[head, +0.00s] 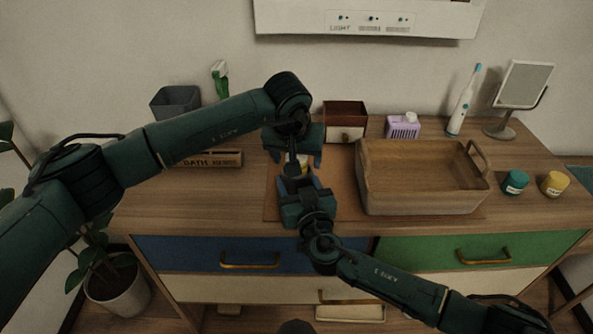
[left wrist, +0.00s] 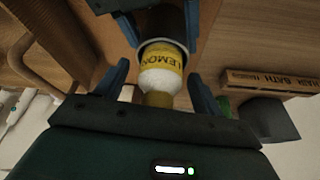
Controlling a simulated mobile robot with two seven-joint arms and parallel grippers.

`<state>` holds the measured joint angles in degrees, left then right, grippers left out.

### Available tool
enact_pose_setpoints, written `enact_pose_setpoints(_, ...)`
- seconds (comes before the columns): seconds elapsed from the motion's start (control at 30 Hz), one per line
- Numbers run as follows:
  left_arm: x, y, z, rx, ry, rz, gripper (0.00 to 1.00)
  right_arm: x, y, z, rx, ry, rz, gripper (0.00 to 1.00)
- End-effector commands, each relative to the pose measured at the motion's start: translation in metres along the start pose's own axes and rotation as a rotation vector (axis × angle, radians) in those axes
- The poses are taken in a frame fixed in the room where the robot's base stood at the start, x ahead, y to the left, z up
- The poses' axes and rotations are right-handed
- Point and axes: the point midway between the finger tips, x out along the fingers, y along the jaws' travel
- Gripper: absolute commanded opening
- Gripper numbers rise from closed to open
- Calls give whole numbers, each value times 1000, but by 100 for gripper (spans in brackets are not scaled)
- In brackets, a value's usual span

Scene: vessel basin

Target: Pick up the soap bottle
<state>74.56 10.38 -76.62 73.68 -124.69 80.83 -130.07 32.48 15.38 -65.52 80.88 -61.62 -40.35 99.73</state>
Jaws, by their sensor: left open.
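The bottle (left wrist: 161,75) has a white body, a yellow LEMON label and a yellowish top. It shows between the fingers of my left gripper (left wrist: 160,72). Those fingers stand open with a gap on each side of it. In the head view my left gripper (head: 295,157) mostly hides the bottle (head: 304,161). My right gripper (head: 304,184) faces it from the front. Its fingers stand apart around a dark round thing (left wrist: 153,22) at the bottle's far end in the left wrist view. I cannot tell whether they touch it.
A wooden tray (head: 367,202) stands just right of the grippers. A wooden bath block (head: 207,159) and a grey bin (head: 174,104) are left. Jars (head: 515,183), a toothbrush (head: 463,105) and a mirror (head: 523,83) are right.

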Motion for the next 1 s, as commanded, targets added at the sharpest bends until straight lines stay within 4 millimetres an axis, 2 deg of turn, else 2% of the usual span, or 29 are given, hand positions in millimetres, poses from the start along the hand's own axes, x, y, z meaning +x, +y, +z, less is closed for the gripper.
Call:
enact_pose_setpoints(0.2,0,0,0,0,1,0,67,0,0,0,0,-1,0,32)
enact_pose_setpoints(0.83,0,0,0,-1,0,-1,15,0,0,0,0,-1,0,32)
enact_pose_setpoints(1.0,-1,0,-1,-1,2,0,15,0,0,0,0,-1,0,32)
